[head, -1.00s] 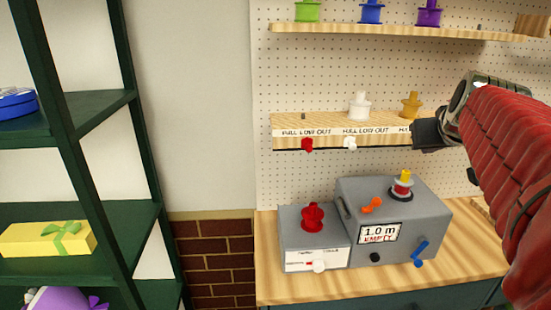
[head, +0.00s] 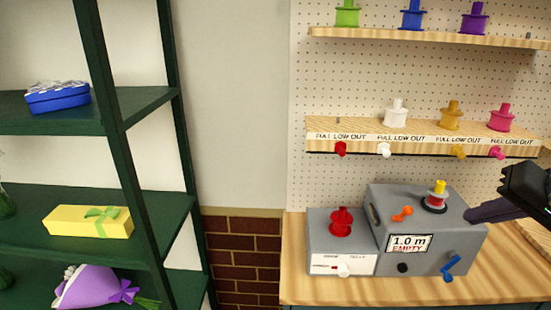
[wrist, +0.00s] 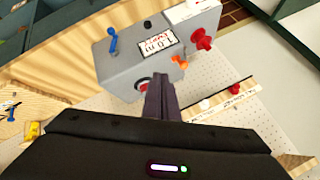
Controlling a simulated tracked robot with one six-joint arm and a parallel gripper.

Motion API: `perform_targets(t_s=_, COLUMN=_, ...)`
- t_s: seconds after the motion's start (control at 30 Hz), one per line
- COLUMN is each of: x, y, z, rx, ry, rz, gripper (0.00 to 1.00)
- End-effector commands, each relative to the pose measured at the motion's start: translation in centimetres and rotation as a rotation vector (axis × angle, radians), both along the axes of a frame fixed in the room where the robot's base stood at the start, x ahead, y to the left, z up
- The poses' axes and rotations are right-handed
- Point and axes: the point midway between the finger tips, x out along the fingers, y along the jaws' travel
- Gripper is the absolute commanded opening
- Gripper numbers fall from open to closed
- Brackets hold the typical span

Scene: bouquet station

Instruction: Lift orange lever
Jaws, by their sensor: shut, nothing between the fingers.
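The orange lever (head: 402,213) is on the sloped top front of the grey machine (head: 420,205), left of the spool with a yellow top (head: 437,196). It also shows in the wrist view (wrist: 180,61), just beyond and to the right of my fingers. My gripper (head: 478,213) is at the right side of the machine in the head view. Its dark fingers (wrist: 161,82) are shut and empty, apart from the lever. In the wrist view the fingers cover part of the spool.
A blue lever (head: 451,266) and black knob (head: 403,268) are on the machine's front, below a sign reading "1.0 m EMPTY" (head: 408,244). A lower grey box (head: 338,240) with a red spool (head: 341,221) adjoins it. A spool shelf (head: 370,126) hangs above.

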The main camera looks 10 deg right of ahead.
Motion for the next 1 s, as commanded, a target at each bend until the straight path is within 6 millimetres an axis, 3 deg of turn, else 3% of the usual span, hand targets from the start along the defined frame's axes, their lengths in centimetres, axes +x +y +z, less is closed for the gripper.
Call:
perform_targets(t_s=0.57, x=0.3, y=0.0, z=-0.6, rx=0.011, ry=-0.006, rz=-0.004, gripper=0.00)
perform_targets(t_s=1.0, x=4.5, y=0.0, z=-5.3, rx=0.012, ry=-0.004, rz=-0.003, gripper=0.00)
